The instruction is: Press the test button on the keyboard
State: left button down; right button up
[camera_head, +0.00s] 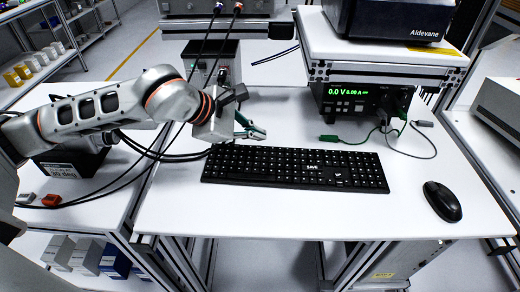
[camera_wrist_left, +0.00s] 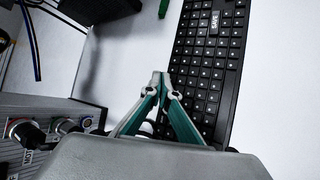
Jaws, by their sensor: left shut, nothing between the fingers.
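The black keyboard (camera_head: 290,167) lies on the white table in the head view, with a mouse to its right. It also fills the upper right of the left wrist view (camera_wrist_left: 206,62). One key carries a white label (camera_wrist_left: 214,22) that looks like "SAVE"; I cannot make out a key marked test. My left gripper (camera_head: 258,133) is above the table, just behind the left part of the keyboard. In the left wrist view its green-grey fingertips (camera_wrist_left: 159,78) meet with nothing between them, beside the keyboard's edge. Their exact height above the table cannot be told. My right gripper is not in view.
A power supply (camera_head: 358,100) with a green readout stands behind the keyboard under a raised shelf (camera_head: 385,55). Green and black leads lie in front of it. Black cables run behind my left arm. The mouse (camera_head: 442,201) lies at the right; the front table strip is clear.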

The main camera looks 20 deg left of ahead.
pick_arm(q)
jog(key=shift+f, duration=0.65)
jog(key=shift+r, duration=0.1)
dwell(0.7)
jog(key=shift+f+b, duration=0.4)
jog(key=shift+f, duration=0.05)
jog(key=shift+f, duration=0.45)
dwell(0.6)
jog(key=shift+r, duration=0.1)
jog(key=shift+r+p, duration=0.3)
jog(key=shift+r, duration=0.45)
